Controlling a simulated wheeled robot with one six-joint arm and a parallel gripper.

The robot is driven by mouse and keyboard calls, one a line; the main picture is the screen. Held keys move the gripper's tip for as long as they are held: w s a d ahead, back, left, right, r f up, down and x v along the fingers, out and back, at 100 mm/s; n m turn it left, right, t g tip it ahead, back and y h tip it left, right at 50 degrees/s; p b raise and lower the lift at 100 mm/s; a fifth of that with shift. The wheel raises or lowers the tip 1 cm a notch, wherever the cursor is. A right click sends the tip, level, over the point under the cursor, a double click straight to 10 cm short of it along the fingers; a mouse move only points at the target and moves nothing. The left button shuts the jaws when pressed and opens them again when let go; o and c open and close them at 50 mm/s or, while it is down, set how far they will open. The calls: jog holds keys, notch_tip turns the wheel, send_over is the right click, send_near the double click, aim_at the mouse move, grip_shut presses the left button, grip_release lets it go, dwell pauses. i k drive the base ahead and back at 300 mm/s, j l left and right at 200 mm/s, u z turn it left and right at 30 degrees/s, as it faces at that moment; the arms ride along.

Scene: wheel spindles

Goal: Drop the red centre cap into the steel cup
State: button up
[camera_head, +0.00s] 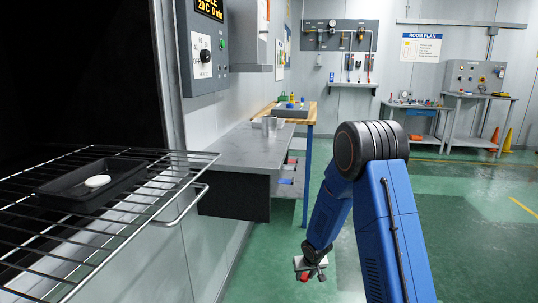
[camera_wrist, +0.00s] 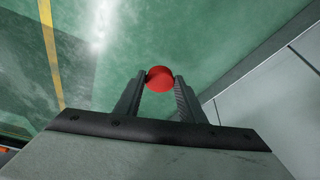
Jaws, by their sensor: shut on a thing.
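The red centre cap (camera_wrist: 160,78) is held between the two fingertips of my gripper (camera_wrist: 161,82) in the wrist view. In the head view, the red cap (camera_head: 304,277) shows small at the lower end of my blue arm, just under my gripper (camera_head: 309,272). My gripper is shut on it, low over the green floor and apart from the bench. A grey metal cup (camera_head: 268,124), likely the steel cup, stands on the grey bench towards the back, far from my gripper. Its inside cannot be made out.
The grey bench (camera_head: 225,150) runs along the left wall. A wire rack (camera_head: 150,205) at the left holds a black tray (camera_head: 75,200) with a white round thing (camera_head: 97,181). A wooden-topped table (camera_head: 313,112) stands behind. Green floor (camera_head: 470,230) is clear at right.

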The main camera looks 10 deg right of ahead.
aim_at(267, 137)
jog(key=i+l+u, duration=0.1)
jog(key=l, duration=0.25)
jog(key=i+l, duration=0.3)
jog(key=i+l+u, duration=0.15)
jog(key=l, duration=0.3)
jog(key=i+l, duration=0.25)
jog(key=l, duration=0.15)
jog(key=i+l+u, duration=0.15)
jog(key=l, duration=0.2)
